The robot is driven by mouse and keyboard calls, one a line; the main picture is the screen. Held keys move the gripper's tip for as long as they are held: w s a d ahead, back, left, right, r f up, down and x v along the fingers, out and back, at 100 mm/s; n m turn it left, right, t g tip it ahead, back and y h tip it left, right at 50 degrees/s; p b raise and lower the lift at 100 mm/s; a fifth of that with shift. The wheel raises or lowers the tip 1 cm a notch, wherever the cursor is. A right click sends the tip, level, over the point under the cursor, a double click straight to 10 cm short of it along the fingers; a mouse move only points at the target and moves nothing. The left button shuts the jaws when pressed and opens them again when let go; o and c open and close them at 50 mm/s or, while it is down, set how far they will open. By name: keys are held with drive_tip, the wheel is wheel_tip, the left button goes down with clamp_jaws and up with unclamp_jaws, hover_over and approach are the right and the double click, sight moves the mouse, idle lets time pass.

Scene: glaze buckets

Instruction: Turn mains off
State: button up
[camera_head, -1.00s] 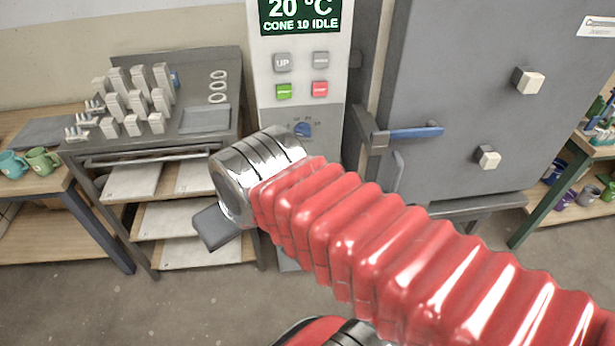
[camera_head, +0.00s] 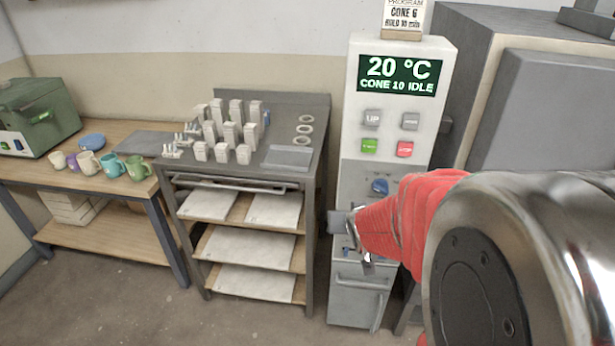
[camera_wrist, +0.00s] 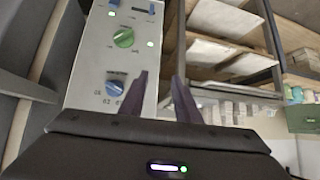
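The tall kiln controller (camera_head: 350,150) carries a green display reading 20 °C, CONE 10 IDLE, with grey, green and red buttons below. My gripper (camera_head: 352,240) is in front of the controller's lower half, partly hidden by my red arm. In the wrist view, the fingers (camera_wrist: 160,85) are apart with nothing between them. The panel there shows a green knob (camera_wrist: 123,37), a blue knob (camera_wrist: 115,87) with marks around it, and a small blue switch (camera_wrist: 114,3). Which one is the mains cannot be read.
A dark rack (camera_head: 311,200) with shelves, white cones and rings stands left of the controller. A wooden bench (camera_head: 130,190) with mugs and a green box (camera_head: 38,115) is further left. The grey kiln (camera_head: 545,105) is at right. Floor in front is clear.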

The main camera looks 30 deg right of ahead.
drive_tip(key=s+d+f+m+t, duration=0.2)
drive_tip(key=d+f+m, duration=0.2)
drive_tip(key=d+f, duration=0.2)
drive_tip(key=s+d+f+m+t, duration=0.3)
drive_tip(key=d+f, duration=0.3)
drive_tip(key=f, duration=0.4)
drive_tip(key=shift+s+d+m+h, duration=0.25)
drive_tip(key=shift+d+m+h, duration=0.05)
drive_tip(key=shift+d+m, duration=0.1)
drive_tip(key=x, duration=1.4)
drive_tip(key=shift+r, duration=0.2)
drive_tip(key=shift+c, duration=0.5)
clamp_jaws()
